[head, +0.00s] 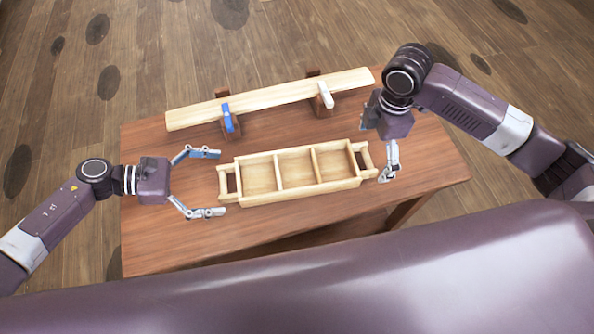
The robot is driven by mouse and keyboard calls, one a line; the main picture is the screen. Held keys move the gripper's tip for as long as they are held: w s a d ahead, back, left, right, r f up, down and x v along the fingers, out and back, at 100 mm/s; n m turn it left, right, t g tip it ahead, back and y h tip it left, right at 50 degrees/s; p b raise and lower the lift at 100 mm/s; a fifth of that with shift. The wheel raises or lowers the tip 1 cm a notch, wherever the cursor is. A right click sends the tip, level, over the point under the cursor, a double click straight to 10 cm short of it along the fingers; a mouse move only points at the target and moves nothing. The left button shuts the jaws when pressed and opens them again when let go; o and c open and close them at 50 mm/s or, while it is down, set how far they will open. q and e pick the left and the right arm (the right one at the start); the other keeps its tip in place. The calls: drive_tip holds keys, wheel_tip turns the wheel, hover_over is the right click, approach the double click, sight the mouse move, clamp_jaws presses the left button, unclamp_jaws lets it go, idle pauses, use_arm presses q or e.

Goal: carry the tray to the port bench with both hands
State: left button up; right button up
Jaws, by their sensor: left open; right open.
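The tray (297,189) is pale wood with three open compartments in a row and a bar handle at each short end. It sits level on the brown wooden bench (165,235), and its compartments look empty. My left gripper (221,183) is open, its two fingers spread on either side of the tray's left handle (225,183). My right gripper (387,166) is open at the tray's right handle (367,158). One of its fingers shows just right of that handle; the other is partly hidden, so contact there cannot be told.
Behind the tray a long pale plank (270,100) rests on two dark wooden supports. A blue clamp (227,118) and a white clamp (325,95) sit on it. Bare bench top lies left and right of the tray. The plank floor around is clear.

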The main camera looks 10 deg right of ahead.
use_arm(q)
drive_tip(key=shift+x, duration=1.4)
use_arm(e)
drive_tip(key=shift+f, duration=1.4)
use_arm(q)
drive_tip(key=c, duration=1.4)
use_arm(e)
drive_tip(key=c, duration=1.5)
